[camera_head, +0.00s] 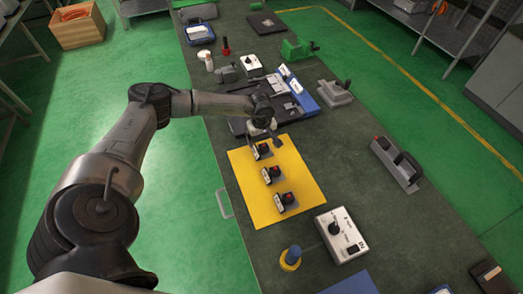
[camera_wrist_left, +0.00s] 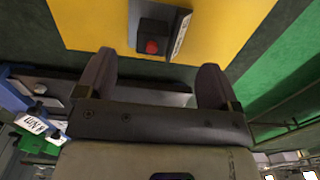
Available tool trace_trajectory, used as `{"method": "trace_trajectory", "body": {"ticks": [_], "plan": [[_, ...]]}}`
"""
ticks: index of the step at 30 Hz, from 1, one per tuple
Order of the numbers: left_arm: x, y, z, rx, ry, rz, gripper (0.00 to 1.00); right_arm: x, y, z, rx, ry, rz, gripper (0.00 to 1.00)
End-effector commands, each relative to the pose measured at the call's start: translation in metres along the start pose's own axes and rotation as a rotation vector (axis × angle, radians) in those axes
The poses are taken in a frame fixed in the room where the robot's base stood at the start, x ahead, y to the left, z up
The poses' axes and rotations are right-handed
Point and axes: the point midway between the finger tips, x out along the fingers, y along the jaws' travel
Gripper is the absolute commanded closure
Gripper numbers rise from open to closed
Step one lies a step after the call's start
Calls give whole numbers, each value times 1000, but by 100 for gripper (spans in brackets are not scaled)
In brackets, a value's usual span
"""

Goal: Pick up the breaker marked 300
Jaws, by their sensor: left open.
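Three dark breakers with red parts and pale labels sit in a row on a yellow mat (camera_head: 301,170): a far one (camera_head: 263,150), a middle one (camera_head: 272,174) and a near one (camera_head: 286,201). Their markings are too small to read. My left gripper (camera_head: 263,133) is at the far edge of the mat, close to the far breaker. In the left wrist view my left gripper (camera_wrist_left: 155,76) is open and empty. One breaker (camera_wrist_left: 160,30) shows beyond the fingertips, roughly between them, with its label side-on. My right gripper is not in view.
A white box with a knob (camera_head: 341,236) and a blue-and-yellow object (camera_head: 290,258) stand on the near bench. Blue and dark equipment (camera_head: 297,88) lies beyond the gripper. A grey device (camera_head: 396,163) stands at the right. The bench right of the mat is clear.

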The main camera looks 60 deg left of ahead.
Motion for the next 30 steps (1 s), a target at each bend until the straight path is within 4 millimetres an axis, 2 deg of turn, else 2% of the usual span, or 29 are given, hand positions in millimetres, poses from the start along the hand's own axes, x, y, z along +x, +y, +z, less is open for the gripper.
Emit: {"method": "trace_trajectory", "body": {"ticks": [5,15,26,30], "plan": [[8,0,1,0,-1,1,13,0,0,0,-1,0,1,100],[49,0,4,-2,-1,0,13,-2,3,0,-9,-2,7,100],[55,0,3,-1,0,1,13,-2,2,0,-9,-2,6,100],[55,0,4,-1,0,1,26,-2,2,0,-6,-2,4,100]]}}
